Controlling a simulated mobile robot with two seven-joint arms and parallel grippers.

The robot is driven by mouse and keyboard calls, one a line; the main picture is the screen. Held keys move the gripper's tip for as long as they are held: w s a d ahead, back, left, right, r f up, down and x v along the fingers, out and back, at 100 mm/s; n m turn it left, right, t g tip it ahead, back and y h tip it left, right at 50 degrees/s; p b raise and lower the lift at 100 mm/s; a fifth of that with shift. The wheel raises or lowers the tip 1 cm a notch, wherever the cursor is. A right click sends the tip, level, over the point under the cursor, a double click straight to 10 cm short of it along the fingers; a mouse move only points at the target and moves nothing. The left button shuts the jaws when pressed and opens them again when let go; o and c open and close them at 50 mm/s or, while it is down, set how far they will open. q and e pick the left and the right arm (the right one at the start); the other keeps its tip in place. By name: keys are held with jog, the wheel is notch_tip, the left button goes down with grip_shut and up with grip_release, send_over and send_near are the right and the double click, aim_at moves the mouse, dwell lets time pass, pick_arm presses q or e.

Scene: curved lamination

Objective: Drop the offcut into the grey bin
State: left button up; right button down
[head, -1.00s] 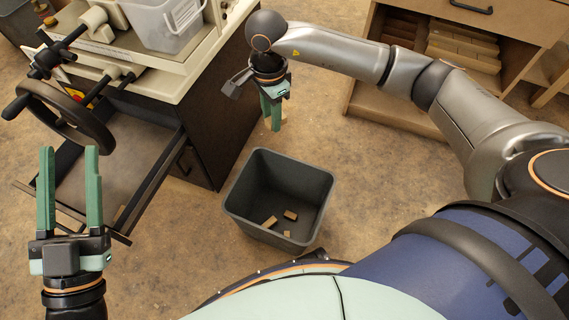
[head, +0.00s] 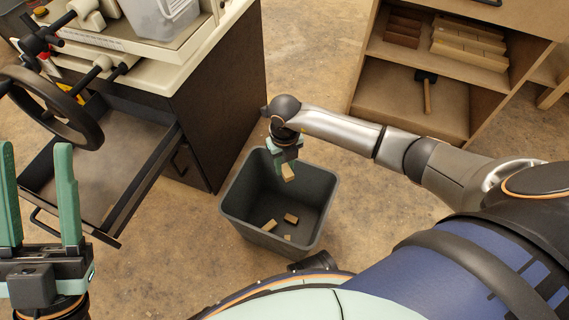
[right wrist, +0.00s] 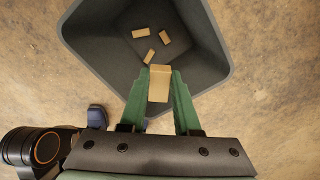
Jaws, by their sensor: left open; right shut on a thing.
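The grey bin (head: 236,200) stands on the floor, open at the top, with several small wooden pieces lying on its bottom. My right gripper (head: 286,166) is shut on the offcut (head: 288,173), a small light wooden block, and holds it over the bin's opening. In the right wrist view the offcut (right wrist: 159,83) sits between the green fingertips of the gripper (right wrist: 160,82), with the bin (right wrist: 215,84) below it. My left gripper (head: 38,195) is open and empty at the far left, in front of the open drawer.
A dark cabinet (head: 220,90) with an open drawer (head: 90,180) and a handwheel (head: 50,108) stands at the left. A wooden shelf unit (head: 440,90) at the back right holds wood blocks and a mallet (head: 427,90).

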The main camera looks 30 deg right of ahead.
aim_at(285, 167)
pick_arm(q)
jog(key=shift+m, duration=0.3)
jog(key=f+b, duration=0.1)
jog(key=f, duration=0.1)
jog(key=f+b, duration=0.3)
jog(key=shift+w+d+f+b, duration=0.15)
jog(key=shift+d+f+b, duration=0.2)
jog(key=shift+f, duration=0.05)
pick_arm(e)
notch_tip(285, 167, down, 6)
jog(key=shift+r, duration=0.25)
jog(key=c, duration=0.5)
grip_release()
jog(key=shift+c, duration=0.2)
notch_tip(285, 167, up, 11)
jog(key=p, duration=0.5)
pick_arm(q)
notch_tip(285, 167, up, 6)
jog(key=shift+a+r+p, duration=0.25)
jog(key=shift+a+p, duration=0.15)
jog(key=shift+p, duration=0.05)
pick_arm(e)
jog(key=shift+r, duration=0.8)
